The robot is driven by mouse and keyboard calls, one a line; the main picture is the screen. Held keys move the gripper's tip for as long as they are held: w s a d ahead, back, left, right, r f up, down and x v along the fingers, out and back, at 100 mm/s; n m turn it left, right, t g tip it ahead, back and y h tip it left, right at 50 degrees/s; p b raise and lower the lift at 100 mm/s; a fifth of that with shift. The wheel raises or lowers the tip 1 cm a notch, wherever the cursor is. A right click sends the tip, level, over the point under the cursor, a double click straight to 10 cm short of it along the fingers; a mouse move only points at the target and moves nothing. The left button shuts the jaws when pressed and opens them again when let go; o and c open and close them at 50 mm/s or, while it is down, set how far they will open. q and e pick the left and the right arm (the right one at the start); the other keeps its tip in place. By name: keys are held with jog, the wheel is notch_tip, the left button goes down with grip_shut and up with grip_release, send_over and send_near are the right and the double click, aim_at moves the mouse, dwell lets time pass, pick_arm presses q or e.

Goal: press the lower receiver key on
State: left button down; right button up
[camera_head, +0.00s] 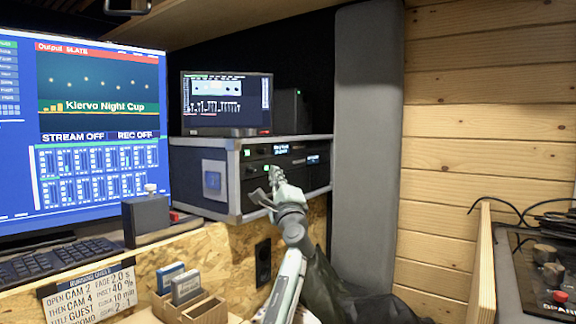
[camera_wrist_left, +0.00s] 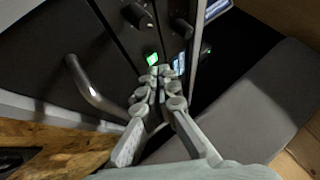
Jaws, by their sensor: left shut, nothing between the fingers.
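The receivers sit in a silver-edged rack case (camera_head: 237,190) under the small monitor; their dark front panel (camera_head: 255,187) faces right. In the left wrist view a small key lit green (camera_wrist_left: 153,60) is on the dark panel, beside a small blue-white display (camera_wrist_left: 178,63). A green light also shows in the head view (camera_head: 267,167), just above my gripper. My left gripper (camera_head: 275,174) is shut and empty, its fingertips (camera_wrist_left: 161,72) at the panel just beside the green key. I cannot tell whether they touch it. My right gripper is not in view.
A metal handle (camera_wrist_left: 88,90) and dark knobs (camera_wrist_left: 137,15) stick out of the panel near my gripper. A large monitor (camera_head: 95,130) and keyboard (camera_head: 60,262) are at left, a grey padded column (camera_head: 365,140) at right. A wooden card holder (camera_head: 205,310) stands below.

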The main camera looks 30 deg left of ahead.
pick_arm(q)
jog(key=d, duration=0.5)
jog(key=shift+s+d+b, duration=0.3)
jog(key=shift+s+d, duration=0.1)
jog(key=shift+f, duration=0.1)
dwell(1.4)
